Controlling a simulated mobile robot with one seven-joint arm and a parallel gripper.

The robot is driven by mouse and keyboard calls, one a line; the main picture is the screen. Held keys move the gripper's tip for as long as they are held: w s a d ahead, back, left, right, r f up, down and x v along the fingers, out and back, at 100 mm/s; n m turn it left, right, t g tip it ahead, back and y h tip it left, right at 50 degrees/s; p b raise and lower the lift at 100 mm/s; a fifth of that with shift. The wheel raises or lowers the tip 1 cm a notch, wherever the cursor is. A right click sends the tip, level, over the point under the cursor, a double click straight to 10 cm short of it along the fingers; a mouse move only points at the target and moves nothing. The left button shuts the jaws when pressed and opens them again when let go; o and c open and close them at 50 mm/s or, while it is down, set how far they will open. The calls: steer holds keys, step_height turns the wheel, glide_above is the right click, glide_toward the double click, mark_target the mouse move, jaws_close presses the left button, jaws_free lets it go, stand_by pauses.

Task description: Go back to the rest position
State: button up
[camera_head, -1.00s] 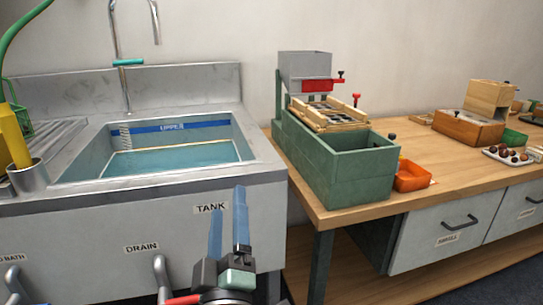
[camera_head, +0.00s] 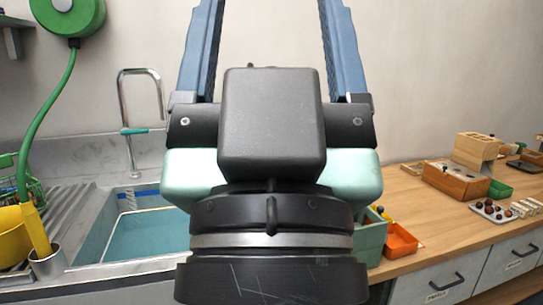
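My gripper (camera_head: 270,20) is raised large in the middle of the head view, pointing up. Its two blue fingers stand wide apart, with only bare wall between them. Their upper ends run out of the top of the frame. No object shows between the visible parts of the fingers. The gripper body hides the right part of the sink and most of the green sorting box.
A steel sink (camera_head: 100,276) with a tap (camera_head: 125,130) stands at left. A green hose reel (camera_head: 68,12) hangs above it. The wooden bench (camera_head: 440,222) at right holds an orange bin (camera_head: 400,242), a wooden box (camera_head: 455,185) and a chestnut tray (camera_head: 490,212).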

step_height(320, 180, up, 23)
steer(key=p, duration=2)
steer(key=shift+f, duration=0.2)
